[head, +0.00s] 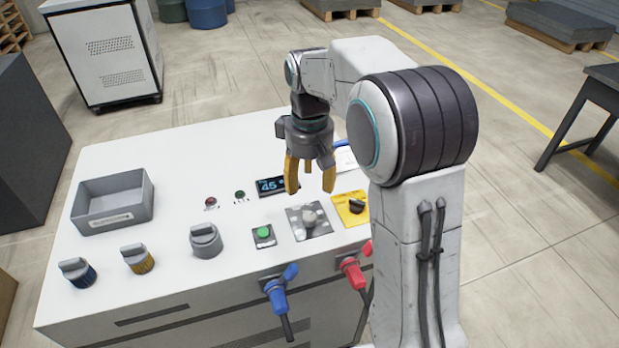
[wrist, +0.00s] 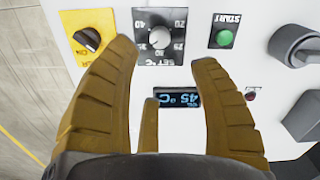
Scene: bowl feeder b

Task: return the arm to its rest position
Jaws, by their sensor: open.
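My gripper (head: 311,188) hangs at the end of my bent arm, fingers down, above the white control panel. Its yellow fingers are spread apart with nothing between them. In the head view they are over the area around the display (head: 272,186) and the grey dial (head: 309,219). In the wrist view, my gripper (wrist: 165,95) frames the display (wrist: 180,98), which reads 45 °C, and the dial (wrist: 159,38) with a printed scale lies beyond the fingertips. The fingers appear apart from the panel. The exact height is hard to tell.
On the panel are a green start button (head: 263,234), a yellow plate with a black switch (head: 351,208), a grey knob (head: 205,240) and a grey tray (head: 112,200). Blue (head: 279,292) and red (head: 354,273) plugs stick out of the front. A dark table (head: 594,100) stands at right.

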